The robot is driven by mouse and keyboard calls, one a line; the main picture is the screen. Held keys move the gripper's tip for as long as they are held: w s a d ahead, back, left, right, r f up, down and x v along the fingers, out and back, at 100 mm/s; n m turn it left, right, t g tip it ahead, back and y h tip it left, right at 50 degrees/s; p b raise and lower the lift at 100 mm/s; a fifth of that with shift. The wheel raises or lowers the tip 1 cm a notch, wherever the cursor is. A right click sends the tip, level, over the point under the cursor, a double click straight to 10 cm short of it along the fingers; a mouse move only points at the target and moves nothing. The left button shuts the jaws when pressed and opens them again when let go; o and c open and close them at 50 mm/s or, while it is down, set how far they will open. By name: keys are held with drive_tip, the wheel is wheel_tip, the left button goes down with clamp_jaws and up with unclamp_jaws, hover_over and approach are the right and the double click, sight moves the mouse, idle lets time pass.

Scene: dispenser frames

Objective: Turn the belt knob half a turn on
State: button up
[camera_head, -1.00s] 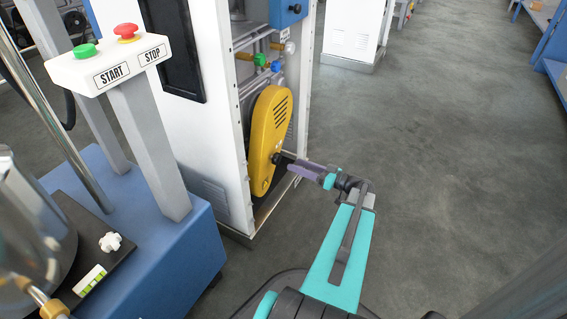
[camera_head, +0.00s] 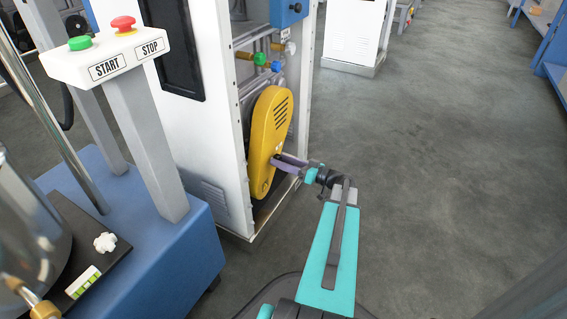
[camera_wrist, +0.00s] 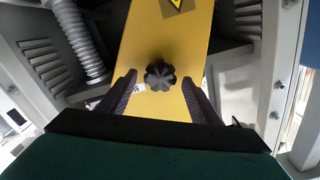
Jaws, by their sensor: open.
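The belt knob (camera_wrist: 160,76) is a small black lobed knob on the yellow belt cover (camera_wrist: 185,40). In the wrist view it sits in the middle, between and just beyond my two open fingertips, with a gap on each side. In the head view the yellow cover (camera_head: 268,130) stands upright on the side of the white machine. My gripper (camera_head: 277,161) reaches from the right to its lower half, and the fingers mostly hide the knob there. My gripper also shows in the wrist view (camera_wrist: 160,82), with both dark fingers apart and nothing between them held.
The white machine cabinet (camera_head: 222,140) frames the cover, with coloured valves (camera_head: 262,59) above it. A START/STOP box (camera_head: 110,55) stands on a blue base (camera_head: 165,255) at left. Open grey floor (camera_head: 440,170) lies to the right.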

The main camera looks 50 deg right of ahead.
drive_tip(key=c, duration=1)
drive_tip(key=shift+c, duration=0.2)
drive_tip(key=shift+m, duration=0.3)
